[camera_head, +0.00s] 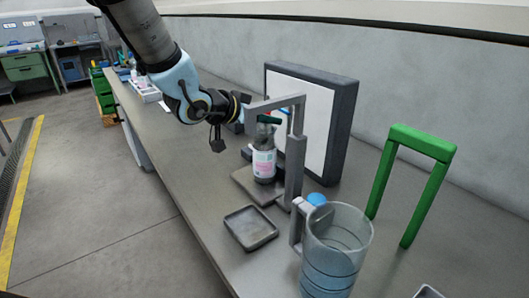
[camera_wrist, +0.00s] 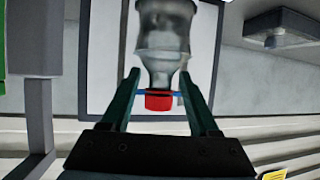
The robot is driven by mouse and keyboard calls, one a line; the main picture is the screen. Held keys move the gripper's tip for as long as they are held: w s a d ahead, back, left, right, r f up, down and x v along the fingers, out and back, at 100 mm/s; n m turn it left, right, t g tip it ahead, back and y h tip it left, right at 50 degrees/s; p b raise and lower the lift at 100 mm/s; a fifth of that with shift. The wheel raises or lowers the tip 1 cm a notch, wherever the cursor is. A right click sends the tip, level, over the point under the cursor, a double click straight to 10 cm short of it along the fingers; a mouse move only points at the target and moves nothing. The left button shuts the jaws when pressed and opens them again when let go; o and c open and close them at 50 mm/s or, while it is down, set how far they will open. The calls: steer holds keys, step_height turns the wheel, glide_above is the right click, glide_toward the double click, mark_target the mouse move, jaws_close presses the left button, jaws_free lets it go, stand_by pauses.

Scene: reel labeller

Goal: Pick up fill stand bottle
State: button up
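The fill stand bottle (camera_head: 264,165) stands upright on the grey base of the fill stand (camera_head: 294,165), under its arm. It has a clear grey upper body and a white and pink label. In the wrist view the bottle (camera_wrist: 164,30) looks upside down, with its red cap (camera_wrist: 158,102) low in the picture. My gripper (camera_head: 269,119) is at the bottle's top, below the stand's arm. In the wrist view my gripper's dark green fingers (camera_wrist: 159,75) lie on both sides of the neck and cap, apart, with gaps visible beside the neck. Contact with the bottle is not clear.
A white panel with a dark frame (camera_head: 312,115) stands behind the bottle. A shallow grey tray (camera_head: 250,229) lies in front. A large clear jug (camera_head: 335,255) and a green frame (camera_head: 424,142) stand to the right. The bench left of the tray is clear.

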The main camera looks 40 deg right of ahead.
jaws_close()
stand_by(1.2)
